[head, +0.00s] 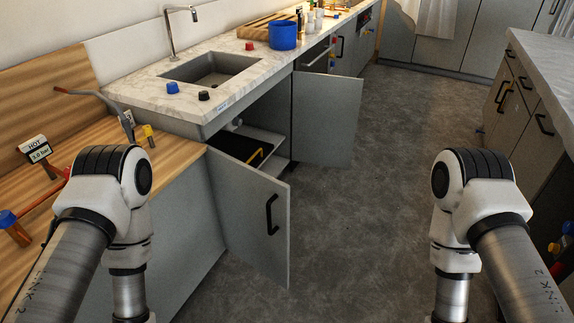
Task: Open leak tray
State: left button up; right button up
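The sink cabinet stands open at the left, with its near door (240,215) and far door (328,120) both swung outward. Inside, low under the sink (212,70), lies a dark, flat tray-like panel (232,146) with a yellow handle (256,157) at its front edge. I take this for the leak tray; the near door and the counter hide part of it, so I cannot tell how far out it is. My left and right arms rise at the two sides of the picture and bend downward. Both grippers are below the picture edge, well apart from the tray.
A blue pot (283,35), red, blue and black knobs and bottles stand on the marble counter. Drawers (525,110) line the right. The grey floor (360,220) between is clear.

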aim_at(252, 152)
jog(key=i+l+u, duration=0.25)
jog(key=i, duration=0.2)
jog(key=i+l+u, duration=0.25)
jog(key=i+l+z, duration=0.15)
jog(key=z, duration=0.25)
jog(key=i+l+z, duration=0.15)
jog(key=z, duration=0.3)
jog(key=i+l+z, duration=0.15)
jog(key=z, duration=0.25)
jog(key=i+z, duration=0.2)
jog(key=z, duration=0.2)
jog(key=i+u, duration=0.45)
jog(key=i+l+u, duration=0.4)
jog(key=i, duration=0.25)
jog(key=i+u, duration=0.2)
jog(key=u, duration=0.25)
jog(key=i+u, duration=0.2)
jog(key=u, duration=0.25)
jog(key=i+u, duration=0.25)
jog(key=u, duration=0.2)
